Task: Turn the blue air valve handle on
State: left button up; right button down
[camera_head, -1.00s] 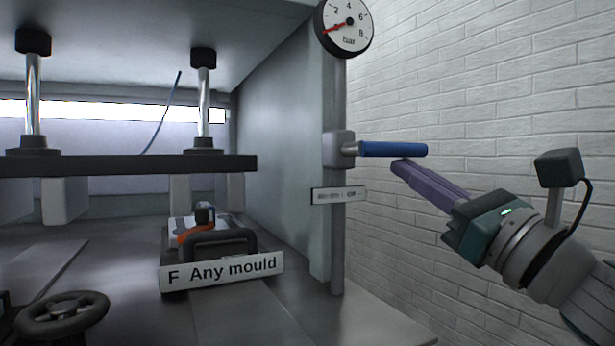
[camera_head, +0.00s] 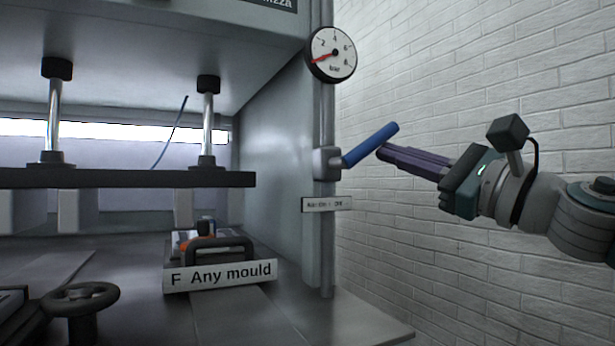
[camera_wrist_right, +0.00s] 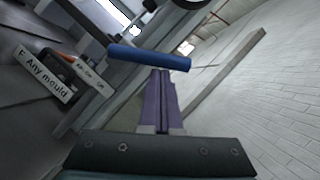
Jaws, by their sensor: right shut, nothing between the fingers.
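The blue air valve handle (camera_head: 370,145) sits on a valve body on the vertical pipe (camera_head: 327,230) of the press. It is tilted, its free end up and to the right. My right gripper (camera_head: 382,152) is shut and empty, its purple fingertips at the underside of the handle near its outer half; I cannot tell if they touch. In the right wrist view the handle (camera_wrist_right: 150,57) lies across, just beyond the tips of the closed fingers (camera_wrist_right: 160,75). My left gripper is not in view.
A pressure gauge (camera_head: 332,54) above the handle has its red needle near the low end. A small label plate (camera_head: 326,204) is below the valve. A mould sign (camera_head: 220,276) and a handwheel (camera_head: 80,298) are at left. A white brick wall (camera_head: 480,70) stands at right.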

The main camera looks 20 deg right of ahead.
aim_at(390, 129)
jog(key=r+n+g, duration=0.1)
jog(key=n, duration=0.1)
jog(key=a+r+n+g+y, duration=0.1)
jog(key=n, duration=0.1)
jog(key=r+n, duration=0.1)
jog(key=n, duration=0.2)
jog(key=shift+a+r+g+y, duration=0.2)
jog(key=shift+g+y, duration=0.1)
jog(key=shift+g, duration=0.1)
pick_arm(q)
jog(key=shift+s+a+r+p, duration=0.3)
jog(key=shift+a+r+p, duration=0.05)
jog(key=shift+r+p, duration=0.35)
pick_arm(e)
jog(key=shift+a+r+n+g, duration=0.4)
jog(key=shift+a+n+g, duration=0.15)
jog(key=shift+n, duration=0.65)
jog(key=shift+a+r+n+g, duration=0.4)
jog(key=shift+a+n+g, duration=0.15)
jog(key=shift+n, duration=0.65)
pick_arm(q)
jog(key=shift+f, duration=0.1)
